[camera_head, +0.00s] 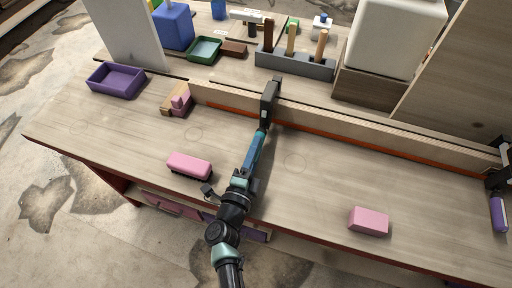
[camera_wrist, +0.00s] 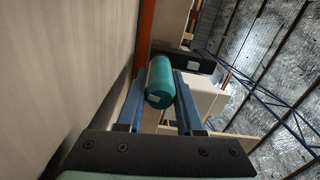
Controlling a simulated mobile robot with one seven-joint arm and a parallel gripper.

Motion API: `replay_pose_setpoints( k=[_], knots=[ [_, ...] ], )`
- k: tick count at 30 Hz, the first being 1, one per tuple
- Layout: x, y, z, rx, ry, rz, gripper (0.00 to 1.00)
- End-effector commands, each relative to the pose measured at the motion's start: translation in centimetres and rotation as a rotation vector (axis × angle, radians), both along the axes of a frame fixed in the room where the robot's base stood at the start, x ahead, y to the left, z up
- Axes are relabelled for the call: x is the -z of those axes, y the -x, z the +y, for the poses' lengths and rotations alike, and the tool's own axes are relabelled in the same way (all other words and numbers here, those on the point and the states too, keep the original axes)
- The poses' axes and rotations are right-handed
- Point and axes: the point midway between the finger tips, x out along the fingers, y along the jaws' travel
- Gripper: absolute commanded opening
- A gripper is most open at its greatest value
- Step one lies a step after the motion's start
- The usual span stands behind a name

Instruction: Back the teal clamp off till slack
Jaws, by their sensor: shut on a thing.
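The teal clamp has a black body (camera_head: 268,98) that grips the long pale wooden strip (camera_head: 330,119) near the middle of the bench. Its round teal handle (camera_wrist: 160,84) shows clearly in the wrist view, end-on, with a small pale label. My gripper (camera_head: 263,134) reaches in from the front of the bench, and its blue fingers lie on both sides of the handle. In the wrist view my gripper (camera_wrist: 161,80) is shut on the handle. The clamp's dark jaw (camera_wrist: 188,61) shows beyond it. Screw and contact pad are hidden.
A second clamp with a purple handle (camera_head: 498,215) is at the right end. A pink-topped block (camera_head: 189,164) and a pink block (camera_head: 369,221) lie on the front bench. A purple tray (camera_head: 115,80) is at left; a grey tool rack (camera_head: 295,65) stands behind the strip.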

Motion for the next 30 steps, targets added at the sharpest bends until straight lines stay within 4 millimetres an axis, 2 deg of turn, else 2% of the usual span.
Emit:
replay_pose_setpoints(
  k=[8, 9, 13, 23, 26, 30],
  knots=[
    [0.1, 0.0, 0.0, 0.0, 0.0, 0.001, 0.0],
    [0.1, 0.0, 0.0, 0.0, 0.0, 0.001, 0.43],
    [0.1, 0.0, 0.0, 0.0, -0.001, 0.001, 0.66],
    [0.1, 0.2, 0.1, -0.001, -0.001, 0.001, 0.66],
    [0.1, 1.1, 0.4, -0.002, -0.001, 0.001, 0.66],
    [0.1, 3.5, 1.1, -0.003, -0.002, 0.003, 0.66]
  ],
)
